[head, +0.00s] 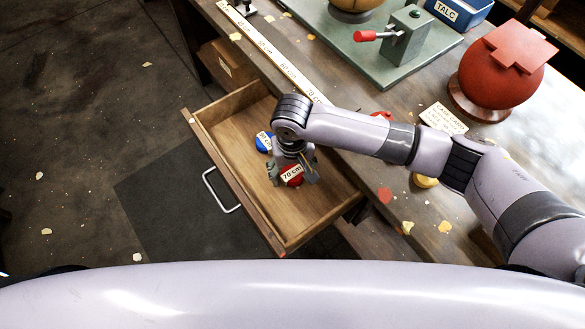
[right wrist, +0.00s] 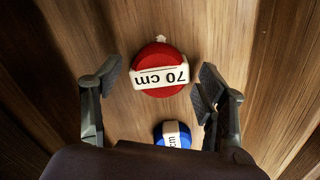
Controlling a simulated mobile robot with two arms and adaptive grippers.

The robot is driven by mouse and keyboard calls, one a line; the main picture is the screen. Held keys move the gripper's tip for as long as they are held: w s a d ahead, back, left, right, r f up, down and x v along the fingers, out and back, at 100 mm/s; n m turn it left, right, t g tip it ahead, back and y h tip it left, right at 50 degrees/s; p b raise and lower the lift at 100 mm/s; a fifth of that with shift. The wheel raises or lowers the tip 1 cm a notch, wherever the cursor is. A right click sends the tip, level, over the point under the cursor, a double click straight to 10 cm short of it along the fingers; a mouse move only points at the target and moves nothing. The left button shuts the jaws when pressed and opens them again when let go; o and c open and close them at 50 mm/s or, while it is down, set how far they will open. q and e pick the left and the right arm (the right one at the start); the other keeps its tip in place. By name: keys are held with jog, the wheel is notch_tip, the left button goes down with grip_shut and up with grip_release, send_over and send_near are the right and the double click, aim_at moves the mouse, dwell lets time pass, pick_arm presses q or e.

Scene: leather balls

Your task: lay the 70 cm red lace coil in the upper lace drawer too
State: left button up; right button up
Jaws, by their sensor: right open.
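The upper lace drawer (head: 231,192) stands pulled out from the bench, its wooden floor showing. The red lace coil (head: 291,176) with a "70 cm" band is inside the drawer, below my right gripper (head: 292,172). In the right wrist view the red coil (right wrist: 159,70) lies on the wood between the two spread fingers, with a gap on each side. My right gripper (right wrist: 155,92) is open and holds nothing. A blue coil (head: 264,142) with a white band lies beside the red one; it also shows in the right wrist view (right wrist: 172,135). My left gripper is not in view.
The bench top carries a long ruler strip (head: 265,47), a green press plate (head: 340,45), a red ball on a stand (head: 500,75) and a blue TALC box (head: 462,12). Leather scraps lie about. The drawer's front half is bare.

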aim_at(292, 173)
notch_tip(292, 173, up, 12)
jog(key=shift+r, duration=0.15)
dwell(0.3)
dwell(0.4)
